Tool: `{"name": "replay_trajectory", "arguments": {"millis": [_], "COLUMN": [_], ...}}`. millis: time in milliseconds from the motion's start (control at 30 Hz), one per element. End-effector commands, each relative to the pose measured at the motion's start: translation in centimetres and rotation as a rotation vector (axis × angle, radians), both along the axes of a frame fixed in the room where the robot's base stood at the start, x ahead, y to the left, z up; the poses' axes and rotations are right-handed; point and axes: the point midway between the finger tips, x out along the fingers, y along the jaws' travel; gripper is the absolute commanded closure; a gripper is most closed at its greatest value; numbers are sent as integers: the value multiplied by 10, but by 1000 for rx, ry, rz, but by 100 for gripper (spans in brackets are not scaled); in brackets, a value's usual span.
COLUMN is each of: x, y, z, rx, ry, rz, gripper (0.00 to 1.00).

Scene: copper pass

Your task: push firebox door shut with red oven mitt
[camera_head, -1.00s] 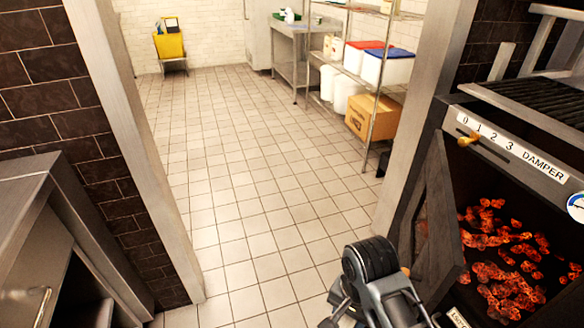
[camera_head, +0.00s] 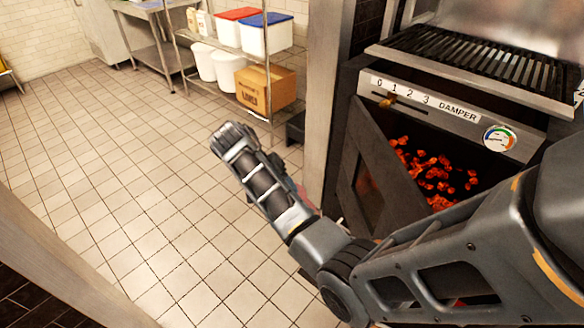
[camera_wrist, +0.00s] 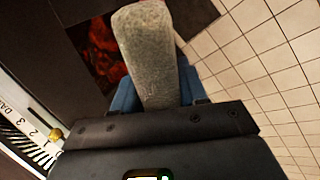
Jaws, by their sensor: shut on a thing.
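The firebox door (camera_head: 385,178) stands open in the head view, swung out at the left of the firebox opening. Glowing coals (camera_head: 435,172) show inside. My gripper (camera_wrist: 158,95) is shut in the wrist view, its blue fingers on both sides of a pale grey, padded thing (camera_wrist: 147,45). This looks like part of the oven mitt; little or no red shows on it there. A small reddish patch (camera_head: 301,190) shows beside my arm in the head view, where the gripper itself is mostly hidden. I cannot tell whether the mitt touches the door.
The damper panel (camera_head: 465,115) with its brass knob (camera_head: 387,101) and dial is above the opening, under the grill grate (camera_head: 470,55). A post (camera_head: 328,90) stands left of the oven. A shelf with a cardboard box (camera_head: 265,88) is behind. Tiled floor (camera_head: 130,170) is clear at left.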

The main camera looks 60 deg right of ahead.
Motion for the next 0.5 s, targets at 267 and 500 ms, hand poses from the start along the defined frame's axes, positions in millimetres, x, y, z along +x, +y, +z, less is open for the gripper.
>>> {"name": "replay_trajectory", "arguments": {"millis": [267, 500], "x": [-13, -26], "y": [-42, -52], "z": [26, 25], "rx": [-71, -75], "ry": [86, 88], "rz": [-15, -16], "gripper": [100, 100]}}
